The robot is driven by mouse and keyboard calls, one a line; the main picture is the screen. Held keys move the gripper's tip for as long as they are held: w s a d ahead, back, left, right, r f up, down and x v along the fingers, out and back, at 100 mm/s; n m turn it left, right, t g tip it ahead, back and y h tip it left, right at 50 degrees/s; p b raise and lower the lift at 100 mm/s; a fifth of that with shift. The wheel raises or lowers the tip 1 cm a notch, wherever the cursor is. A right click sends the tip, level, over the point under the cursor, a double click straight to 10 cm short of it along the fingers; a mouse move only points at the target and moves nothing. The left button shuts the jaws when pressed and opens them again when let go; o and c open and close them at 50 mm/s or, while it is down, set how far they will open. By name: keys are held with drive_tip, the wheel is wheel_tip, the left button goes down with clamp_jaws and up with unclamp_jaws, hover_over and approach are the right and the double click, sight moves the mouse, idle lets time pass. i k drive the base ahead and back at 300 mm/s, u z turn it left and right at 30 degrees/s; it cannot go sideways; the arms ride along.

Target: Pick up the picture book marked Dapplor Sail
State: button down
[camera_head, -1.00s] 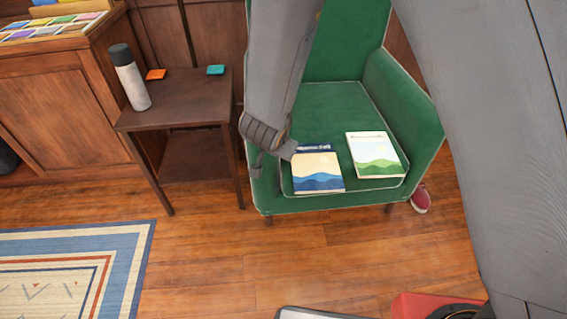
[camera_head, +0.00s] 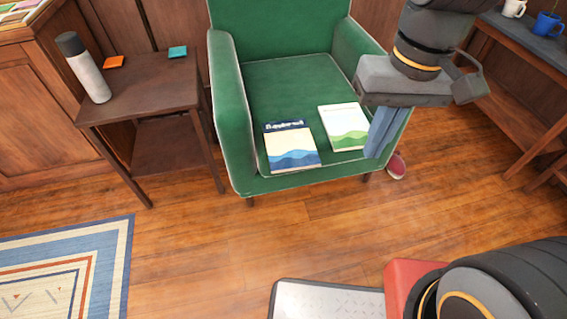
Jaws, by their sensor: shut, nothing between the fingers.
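A picture book with a dark blue title band, a cream middle and blue waves (camera_head: 291,146) lies flat on the left front of the green armchair's seat (camera_head: 285,85). Its title is blurred but looks like Dapplor Sail. A second book with green hills (camera_head: 344,127) lies to its right, a small gap apart; its title is too small to read. My gripper (camera_head: 377,148) points down at the chair's right side, right of the green book and apart from the blue one. Its fingers are together and hold nothing.
A dark side table (camera_head: 140,86) with a grey bottle (camera_head: 84,68) stands left of the chair. The chair's arms (camera_head: 232,110) flank the seat. A red shoe (camera_head: 396,166) lies by the chair's right front. A bench with mugs (camera_head: 549,27) stands at right. Floor in front is clear.

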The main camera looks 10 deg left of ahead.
sight(289, 144)
drive_tip(key=z, duration=1.35)
drive_tip(key=i, duration=1)
drive_tip(key=u, duration=2.7)
